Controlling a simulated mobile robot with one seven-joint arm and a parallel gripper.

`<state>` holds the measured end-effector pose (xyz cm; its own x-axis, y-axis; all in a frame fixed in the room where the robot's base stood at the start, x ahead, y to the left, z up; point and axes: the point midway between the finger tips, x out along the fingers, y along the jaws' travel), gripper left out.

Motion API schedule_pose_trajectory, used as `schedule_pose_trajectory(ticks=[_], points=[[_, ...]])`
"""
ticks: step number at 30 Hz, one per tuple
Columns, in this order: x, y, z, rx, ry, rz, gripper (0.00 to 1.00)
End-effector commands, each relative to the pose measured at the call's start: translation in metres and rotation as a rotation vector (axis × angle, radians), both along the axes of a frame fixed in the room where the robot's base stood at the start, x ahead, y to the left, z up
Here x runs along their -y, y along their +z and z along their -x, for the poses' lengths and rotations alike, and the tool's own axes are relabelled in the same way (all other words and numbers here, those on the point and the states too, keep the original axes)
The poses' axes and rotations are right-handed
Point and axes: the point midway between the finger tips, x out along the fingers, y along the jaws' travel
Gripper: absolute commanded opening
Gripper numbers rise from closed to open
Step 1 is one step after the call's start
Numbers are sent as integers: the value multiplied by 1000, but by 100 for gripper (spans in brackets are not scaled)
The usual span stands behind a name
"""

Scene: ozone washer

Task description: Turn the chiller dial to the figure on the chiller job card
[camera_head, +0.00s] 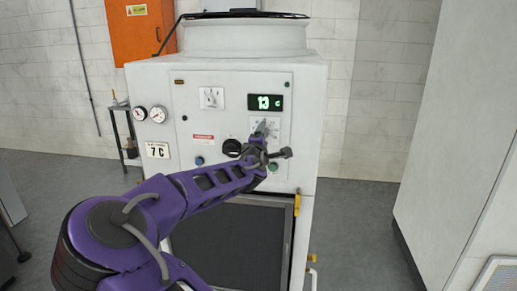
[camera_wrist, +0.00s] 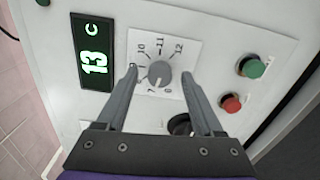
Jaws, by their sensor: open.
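The chiller dial (camera_wrist: 160,72) is a grey round knob on a white scale plate, with figures including 7, 10, 11 and 12. Its pointer setting is too small to read surely. My gripper (camera_wrist: 160,74) is open, its two fingers on either side of the dial; I cannot tell whether they touch it. In the head view my gripper (camera_head: 264,136) hides most of the dial's plate (camera_head: 274,122). The green display reads 13 C in the head view (camera_head: 264,102) and wrist view (camera_wrist: 94,52).
A black knob (camera_head: 232,147) sits just left of my gripper, and another dial plate (camera_head: 211,98) is at the upper left. A green button (camera_wrist: 251,67) and a red button (camera_wrist: 231,103) are close by. Two gauges (camera_head: 149,113) stick out at the cabinet's left.

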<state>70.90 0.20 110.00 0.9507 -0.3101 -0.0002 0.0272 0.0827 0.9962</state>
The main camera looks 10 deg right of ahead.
Motion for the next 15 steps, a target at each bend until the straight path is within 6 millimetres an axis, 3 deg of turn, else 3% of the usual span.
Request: schedule_pose_trajectory(ticks=[15], points=[[-35,0,102,-2,4,1,69]])
